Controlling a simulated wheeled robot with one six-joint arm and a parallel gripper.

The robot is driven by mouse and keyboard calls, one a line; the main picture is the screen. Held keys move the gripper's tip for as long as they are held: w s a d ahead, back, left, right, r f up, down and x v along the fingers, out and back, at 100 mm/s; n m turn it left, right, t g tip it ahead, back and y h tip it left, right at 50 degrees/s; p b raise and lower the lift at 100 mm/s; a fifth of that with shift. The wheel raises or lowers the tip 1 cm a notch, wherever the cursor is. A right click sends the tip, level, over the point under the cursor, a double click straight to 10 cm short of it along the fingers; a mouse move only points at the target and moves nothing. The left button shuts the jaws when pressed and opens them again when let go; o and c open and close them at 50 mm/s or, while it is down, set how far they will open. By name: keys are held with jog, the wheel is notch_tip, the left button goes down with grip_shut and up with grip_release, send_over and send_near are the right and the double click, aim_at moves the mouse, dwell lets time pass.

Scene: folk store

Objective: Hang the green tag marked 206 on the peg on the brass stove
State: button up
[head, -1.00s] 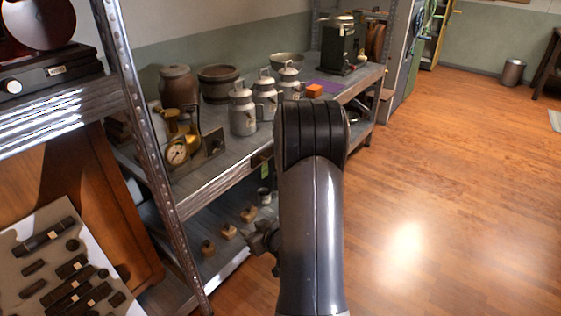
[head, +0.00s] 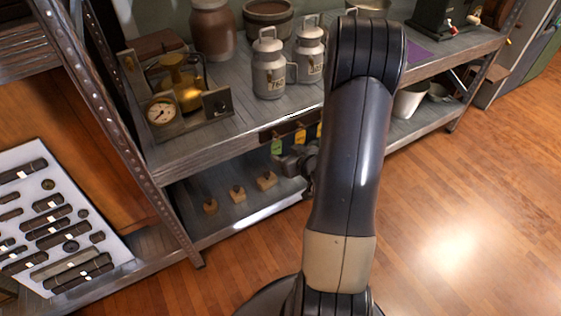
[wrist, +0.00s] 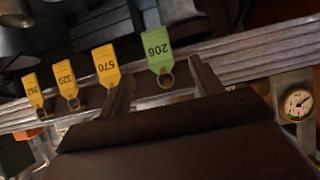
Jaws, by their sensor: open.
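The green tag marked 206 (wrist: 157,50) hangs from a hook on the rail along the shelf's front edge; it also shows in the head view (head: 277,146). In the wrist view it appears upside down. My gripper (wrist: 161,69) is open, with one finger to each side of the tag in the picture; contact cannot be told. In the head view my gripper (head: 287,160) is just below the tag, partly behind my arm. The brass stove (head: 182,88) stands on the upper shelf to the left, behind a round gauge (head: 160,112). I cannot make out its peg clearly.
Yellow tags, among them 570 (wrist: 106,65), 320 (wrist: 67,87) and another (wrist: 34,90), hang beside the green one. Milk cans (head: 268,70) stand above on the shelf. Small wooden blocks (head: 238,194) sit on the lower shelf. The floor to the right is clear.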

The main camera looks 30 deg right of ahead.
aim_at(277, 147)
jog(key=b+x, duration=0.1)
jog(key=x, duration=0.9)
jog(key=shift+w+d, duration=0.1)
jog(key=c, duration=1.1)
